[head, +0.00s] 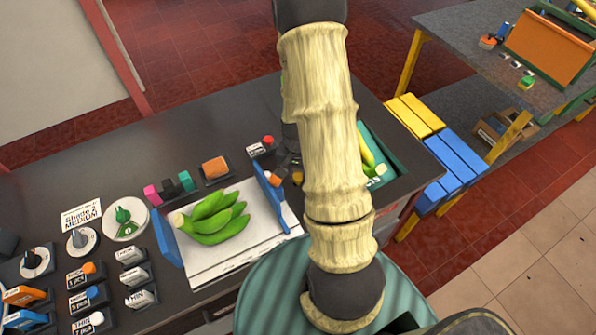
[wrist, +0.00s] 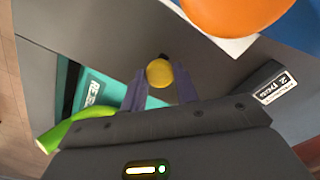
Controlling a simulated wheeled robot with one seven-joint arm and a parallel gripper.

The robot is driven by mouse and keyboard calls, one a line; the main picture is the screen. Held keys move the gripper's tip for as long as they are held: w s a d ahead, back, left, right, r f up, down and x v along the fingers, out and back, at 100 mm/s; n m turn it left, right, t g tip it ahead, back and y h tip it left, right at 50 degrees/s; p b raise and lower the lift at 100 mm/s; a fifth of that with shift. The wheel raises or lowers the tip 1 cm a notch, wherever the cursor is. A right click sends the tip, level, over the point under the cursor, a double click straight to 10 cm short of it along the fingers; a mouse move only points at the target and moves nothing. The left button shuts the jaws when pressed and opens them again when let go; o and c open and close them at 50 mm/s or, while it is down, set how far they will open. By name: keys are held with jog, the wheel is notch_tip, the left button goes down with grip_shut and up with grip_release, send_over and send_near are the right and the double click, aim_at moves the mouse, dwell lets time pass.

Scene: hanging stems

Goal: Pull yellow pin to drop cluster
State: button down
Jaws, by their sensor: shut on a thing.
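A round yellow knob (wrist: 159,73), which looks like the yellow pin's head, sits between the two fingertips of my gripper (wrist: 160,82) in the wrist view. My gripper is shut on it. What is below the knob is hidden. In the head view my arm covers much of the gripper, and a small yellow piece (head: 298,178) shows beside the arm. A cluster of green bananas (head: 213,215) lies on a white sheet (head: 225,255) between two blue upright plates, left of my arm.
Several labelled blocks and knobs (head: 82,238) fill the dark table's left side. An orange block (head: 215,168) and a red button (head: 268,140) are near its back. A green tray (head: 385,165) is right of my arm. A large orange thing (wrist: 235,12) is close in the wrist view.

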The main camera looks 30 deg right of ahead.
jog(key=shift+a, duration=0.3)
jog(key=c, duration=1.1)
grip_release()
jog(key=shift+a, duration=0.2)
jog(key=shift+o, duration=0.2)
jog(key=shift+d, duration=0.1)
jog(key=shift+r, duration=0.1)
notch_tip(320, 180, up, 17)
jog(key=shift+r+b, duration=0.15)
jog(key=shift+b, duration=0.15)
